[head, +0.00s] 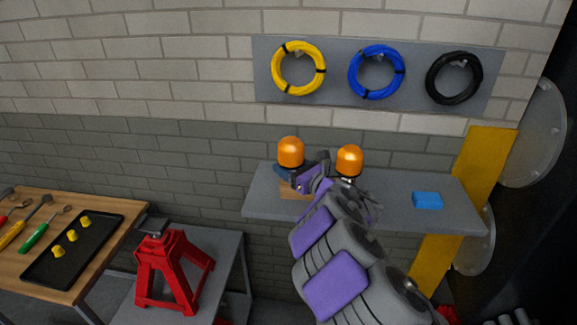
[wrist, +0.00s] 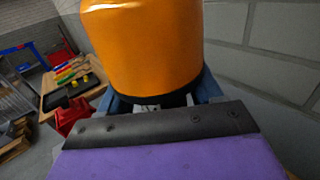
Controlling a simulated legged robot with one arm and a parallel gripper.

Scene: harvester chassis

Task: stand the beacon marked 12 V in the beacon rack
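Two orange-domed beacons are over the grey shelf in the head view: a left beacon (head: 291,151) and a right beacon (head: 349,160). No voltage marking is legible on either. My gripper (head: 303,183) is beside the lower part of the left beacon; its fingertips are not clear. In the wrist view one beacon (wrist: 145,45) fills the upper middle, close in front of my gripper, and its lower part is hidden. Blue upright parts (wrist: 207,86) show on both sides of its base, perhaps the rack. I cannot tell whether my fingers hold the beacon.
The grey shelf (head: 394,213) carries a blue block (head: 427,200) at right and a wooden piece (head: 293,191) under the left beacon. A yellow post (head: 490,165) stands at the shelf's right end. A red jack stand (head: 172,270) is lower left. Cable coils hang above.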

